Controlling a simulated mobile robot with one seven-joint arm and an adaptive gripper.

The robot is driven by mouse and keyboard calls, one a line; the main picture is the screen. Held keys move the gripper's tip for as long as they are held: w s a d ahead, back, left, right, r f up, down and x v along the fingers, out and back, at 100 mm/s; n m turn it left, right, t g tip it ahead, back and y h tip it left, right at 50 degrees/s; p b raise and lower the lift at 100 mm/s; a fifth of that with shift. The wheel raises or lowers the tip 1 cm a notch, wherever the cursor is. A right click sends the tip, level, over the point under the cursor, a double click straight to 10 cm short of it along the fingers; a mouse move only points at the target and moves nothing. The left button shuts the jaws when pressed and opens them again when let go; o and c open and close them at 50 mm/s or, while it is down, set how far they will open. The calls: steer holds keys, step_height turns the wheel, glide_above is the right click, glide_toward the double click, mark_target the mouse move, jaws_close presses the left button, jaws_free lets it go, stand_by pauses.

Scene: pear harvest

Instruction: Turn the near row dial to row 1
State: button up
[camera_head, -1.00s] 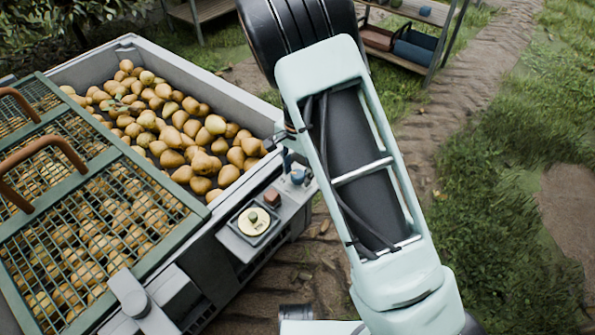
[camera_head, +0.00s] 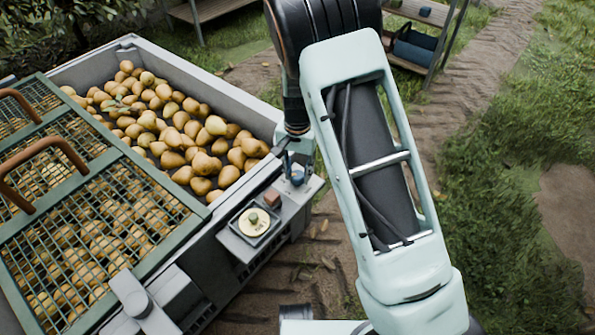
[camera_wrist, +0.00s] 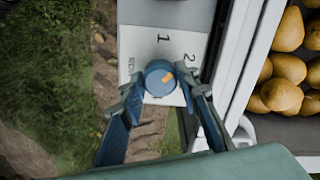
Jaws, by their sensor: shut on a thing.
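The near row dial (camera_wrist: 153,90) is a round blue knob on a white label plate (camera_wrist: 136,38) printed with 1 and 2. Its orange mark points up and right in the wrist view, roughly towards the 2 and to the right of the 1. My gripper (camera_wrist: 160,80) is shut on the dial, with one blue finger on each side. In the head view the dial (camera_head: 297,178) sits at the end of the grey control shelf, with my gripper (camera_head: 291,160) over it. My fingers hide part of the dial there.
A reddish block (camera_head: 272,197) and a pale round dial (camera_head: 254,222) share the shelf (camera_head: 291,208). A grey bin (camera_head: 243,116) full of pears stands beside it, with a green mesh lid (camera_head: 172,254) at the left. Grass and a dirt track lie to the right.

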mark_target(298, 174)
steer(key=n, duration=0.4)
steer(key=shift+r+n, duration=0.1)
steer(key=shift+n, duration=0.2)
steer(key=shift+n+p, duration=0.4)
steer(key=shift+n, duration=1.4)
steer(key=o, duration=1.1)
steer(key=shift+o, duration=0.2)
step_height(298, 174, up, 12)
